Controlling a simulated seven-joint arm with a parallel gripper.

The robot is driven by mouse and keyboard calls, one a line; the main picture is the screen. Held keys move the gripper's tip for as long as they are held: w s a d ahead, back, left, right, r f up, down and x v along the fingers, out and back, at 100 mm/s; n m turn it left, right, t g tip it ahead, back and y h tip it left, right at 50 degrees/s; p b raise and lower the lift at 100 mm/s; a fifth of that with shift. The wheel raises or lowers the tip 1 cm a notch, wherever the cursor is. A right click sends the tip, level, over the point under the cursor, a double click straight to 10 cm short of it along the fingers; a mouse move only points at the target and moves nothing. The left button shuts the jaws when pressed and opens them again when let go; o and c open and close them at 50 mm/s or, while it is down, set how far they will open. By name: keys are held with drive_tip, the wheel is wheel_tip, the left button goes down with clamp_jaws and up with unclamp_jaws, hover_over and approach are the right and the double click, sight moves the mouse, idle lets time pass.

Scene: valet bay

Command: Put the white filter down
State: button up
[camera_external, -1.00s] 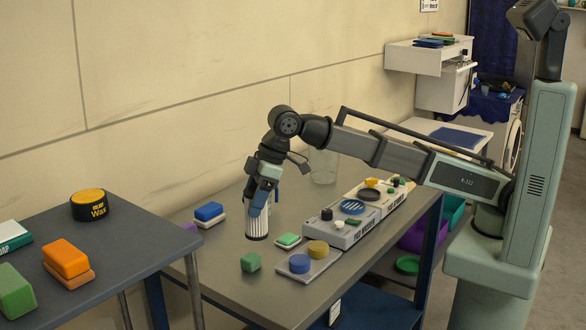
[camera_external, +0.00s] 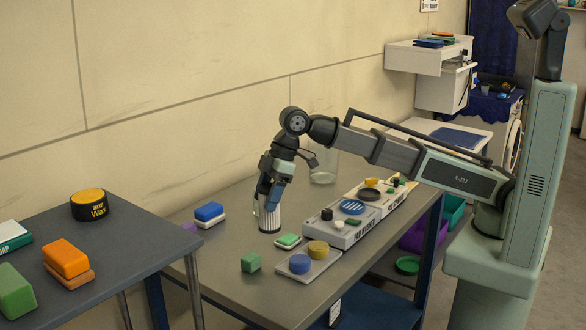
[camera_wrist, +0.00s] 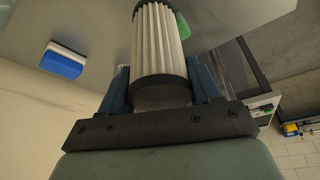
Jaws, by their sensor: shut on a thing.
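The white filter (camera_external: 269,216) is a pleated upright cylinder with dark end caps. In the external view it is at the table's middle, right of the blue-and-white sponge. My gripper (camera_external: 268,198) is shut on its upper part from above. In the wrist view the filter (camera_wrist: 158,45) sits between the two blue fingers of my gripper (camera_wrist: 160,85), its pleats pointing away. Its lower end looks close to the tabletop (camera_external: 225,262), but I cannot tell whether it touches.
A blue-and-white sponge (camera_external: 209,213) is left of the filter. A green-topped pad (camera_external: 288,241), a green block (camera_external: 251,262) and a plate with blue and yellow discs (camera_external: 308,265) lie nearer. A grey panel (camera_external: 345,235) stands to the right.

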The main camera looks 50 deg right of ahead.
sight(268, 223)
drive_tip(key=shift+f, duration=3.95)
drive_tip(key=shift+f, duration=0.1)
drive_tip(key=o, duration=1.1)
drive_tip(key=shift+o, duration=0.2)
drive_tip(key=v, duration=1.2)
